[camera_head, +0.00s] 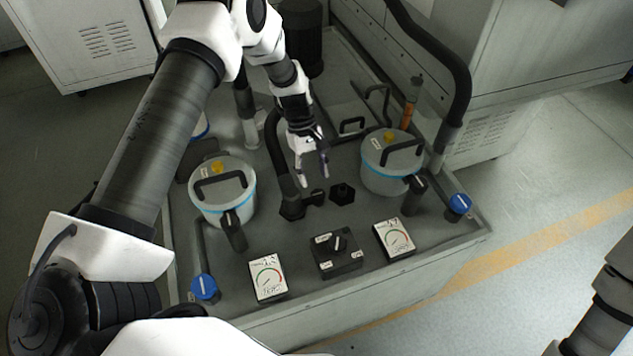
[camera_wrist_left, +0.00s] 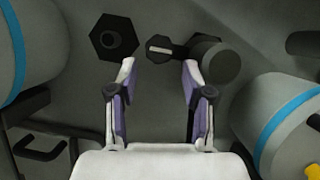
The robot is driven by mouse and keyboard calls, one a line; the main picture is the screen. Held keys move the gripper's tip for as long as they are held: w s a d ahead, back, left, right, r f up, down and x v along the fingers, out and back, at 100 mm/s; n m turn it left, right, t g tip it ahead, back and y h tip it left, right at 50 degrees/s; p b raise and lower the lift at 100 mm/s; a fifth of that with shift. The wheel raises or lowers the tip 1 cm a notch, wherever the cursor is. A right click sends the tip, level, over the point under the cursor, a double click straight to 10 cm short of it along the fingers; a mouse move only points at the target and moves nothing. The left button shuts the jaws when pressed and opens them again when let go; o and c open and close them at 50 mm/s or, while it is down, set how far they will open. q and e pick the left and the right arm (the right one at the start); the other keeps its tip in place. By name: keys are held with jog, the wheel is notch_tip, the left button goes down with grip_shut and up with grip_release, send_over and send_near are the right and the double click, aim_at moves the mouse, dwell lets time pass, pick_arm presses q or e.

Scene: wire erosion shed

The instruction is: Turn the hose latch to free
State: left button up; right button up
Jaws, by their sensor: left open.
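The hose latch (camera_wrist_left: 160,47) looks like a small dark lever with a pale stripe, lying crosswise between the fingertips in the left wrist view. In the head view it is a small black piece (camera_head: 315,197) beside the black hose's hexagonal foot (camera_head: 292,209). The hose end (camera_wrist_left: 215,62) is right of it in the wrist view. My left gripper (camera_head: 314,178) is open and points down just above the latch; its two fingers (camera_wrist_left: 158,68) are apart and empty. Whether they touch the latch I cannot tell. My right gripper is out of view.
A black hexagonal fitting (camera_head: 343,194) sits beside the latch. Grey canisters with blue bands stand left (camera_head: 225,205) and right (camera_head: 385,176). Two gauges (camera_head: 268,278) (camera_head: 394,239) and a black switch box (camera_head: 336,256) are at the front. A thick hose (camera_head: 455,65) arches at right.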

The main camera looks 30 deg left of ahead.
aim_at(319, 193)
pick_arm(q)
jog(key=x, duration=0.5)
jog(key=shift+w+a+f, duration=0.1)
jog(key=shift+w+f, duration=0.05)
jog(key=c, duration=0.9)
jog(key=shift+m, duration=0.4)
jog(key=m+g+y+b, duration=0.1)
jog(key=m, duration=0.2)
jog(key=shift+m, duration=0.3)
jog(key=m, duration=0.1)
jog(key=m+y, duration=0.1)
jog(key=m, duration=0.1)
jog(key=m+g+b, duration=0.1)
jog(key=shift+w+d+m+y, duration=0.1)
jog(key=shift+d+m+y, duration=0.2)
jog(key=shift+d, duration=0.05)
jog(key=m+y, duration=0.1)
jog(key=m, duration=0.3)
jog(key=shift+d+y, duration=0.2)
jog(key=shift+y, duration=0.2)
jog(key=m, duration=0.2)
jog(key=m+y, duration=0.1)
jog(key=m, duration=0.1)
jog(key=shift+d+m+y+p, duration=0.15)
jog(key=shift+m+y+p, duration=0.15)
jog(key=shift+p, duration=0.05)
jog(key=shift+t, duration=0.3)
